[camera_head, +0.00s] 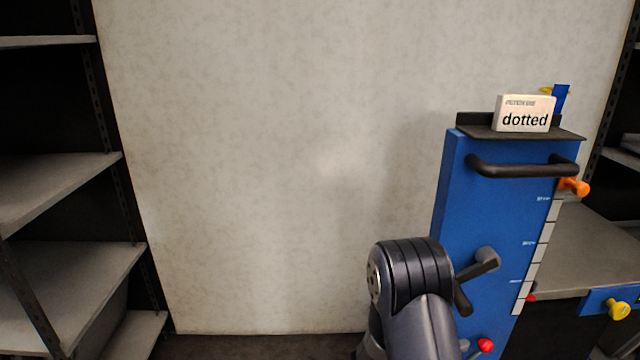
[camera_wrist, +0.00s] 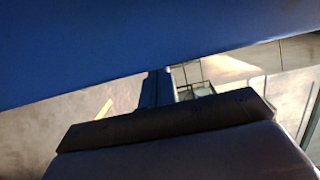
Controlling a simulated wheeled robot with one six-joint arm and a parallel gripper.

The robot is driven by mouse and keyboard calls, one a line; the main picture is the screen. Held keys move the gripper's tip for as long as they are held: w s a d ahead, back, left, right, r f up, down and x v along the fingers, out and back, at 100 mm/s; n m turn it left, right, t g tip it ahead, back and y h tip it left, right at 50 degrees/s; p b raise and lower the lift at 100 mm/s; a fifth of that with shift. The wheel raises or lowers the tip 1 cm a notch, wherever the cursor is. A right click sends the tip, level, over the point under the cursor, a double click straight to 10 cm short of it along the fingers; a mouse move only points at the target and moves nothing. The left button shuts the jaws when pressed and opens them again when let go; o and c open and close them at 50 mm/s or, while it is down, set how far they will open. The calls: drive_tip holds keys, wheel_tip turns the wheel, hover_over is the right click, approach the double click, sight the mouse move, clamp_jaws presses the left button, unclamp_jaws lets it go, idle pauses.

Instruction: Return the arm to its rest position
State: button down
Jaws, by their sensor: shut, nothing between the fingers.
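My arm's dark jointed link rises at the bottom centre right in the head view, in front of the blue machine's lower left side. My gripper is not seen there. In the wrist view my gripper (camera_wrist: 158,86) shows as a dark bar with two narrow fingers together at the middle, shut and empty. A broad blue surface (camera_wrist: 120,45) fills the top of that view, beyond the fingertips. I cannot tell whether they touch it. The blue machine (camera_head: 475,222) stands upright at the right, with a black handle (camera_head: 520,168) across its upper front.
A white card reading "dotted" (camera_head: 525,119) stands on the machine's top ledge. An orange knob (camera_head: 574,187), a red knob (camera_head: 486,345) and a yellow knob (camera_head: 619,310) stick out at the right. Grey shelves (camera_head: 60,190) stand at the left. The middle before the pale wall is clear.

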drive_tip(key=s+a+f+h, duration=0.1)
drive_tip(key=s+a, duration=0.1)
drive_tip(key=a, duration=1.3)
drive_tip(key=shift+s+f, duration=0.25)
drive_tip(key=shift+f, duration=0.15)
